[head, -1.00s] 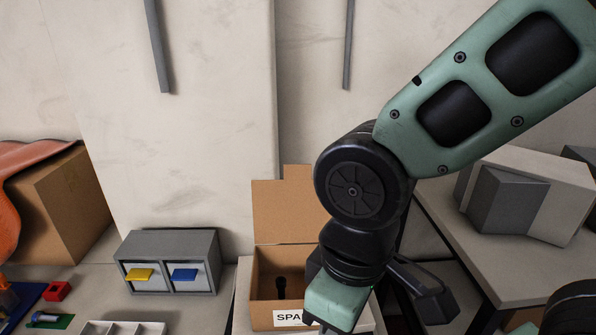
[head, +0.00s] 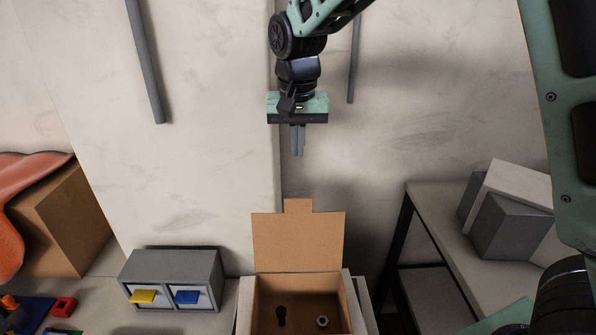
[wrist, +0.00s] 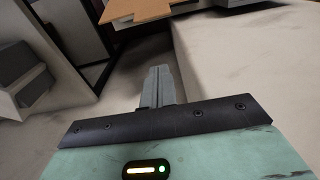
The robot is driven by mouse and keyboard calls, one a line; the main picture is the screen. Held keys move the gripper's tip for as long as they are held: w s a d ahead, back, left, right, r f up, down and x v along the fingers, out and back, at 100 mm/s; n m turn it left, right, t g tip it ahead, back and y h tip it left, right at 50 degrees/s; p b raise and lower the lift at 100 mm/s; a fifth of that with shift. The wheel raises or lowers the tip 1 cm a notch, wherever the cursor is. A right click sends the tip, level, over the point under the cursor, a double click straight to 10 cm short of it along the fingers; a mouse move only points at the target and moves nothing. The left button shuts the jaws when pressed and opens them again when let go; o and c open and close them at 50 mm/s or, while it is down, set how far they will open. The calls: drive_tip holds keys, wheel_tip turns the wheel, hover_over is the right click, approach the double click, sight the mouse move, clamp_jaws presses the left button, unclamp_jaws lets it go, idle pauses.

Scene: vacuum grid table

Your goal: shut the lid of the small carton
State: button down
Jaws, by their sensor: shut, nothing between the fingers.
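The small carton (head: 264,305) is brown cardboard and stands at the bottom middle of the head view. Its lid (head: 298,242) stands upright at the back, with a tab on its top edge, so the carton is open. Inside lie a dark object (head: 281,316) and a small ring-like part (head: 322,321). My gripper (head: 298,154) hangs above the lid, pointing down, shut and empty, with a clear gap to the tab. In the wrist view the shut fingers (wrist: 160,84) show, and part of the brown lid (wrist: 150,9) appears at the top edge.
A grey drawer unit (head: 172,278) with yellow and blue handles stands left of the carton. A larger brown box (head: 62,225) is at far left. A side table (head: 450,222) with grey blocks (head: 510,222) is at right. A pale wall rises behind.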

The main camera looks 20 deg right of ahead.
wheel_tip(320, 180, down, 9)
drive_tip(key=s+a+p, duration=0.1)
drive_tip(key=s+p, duration=0.2)
drive_tip(key=p, duration=0.1)
idle(0.4)
drive_tip(key=shift+r, duration=0.1)
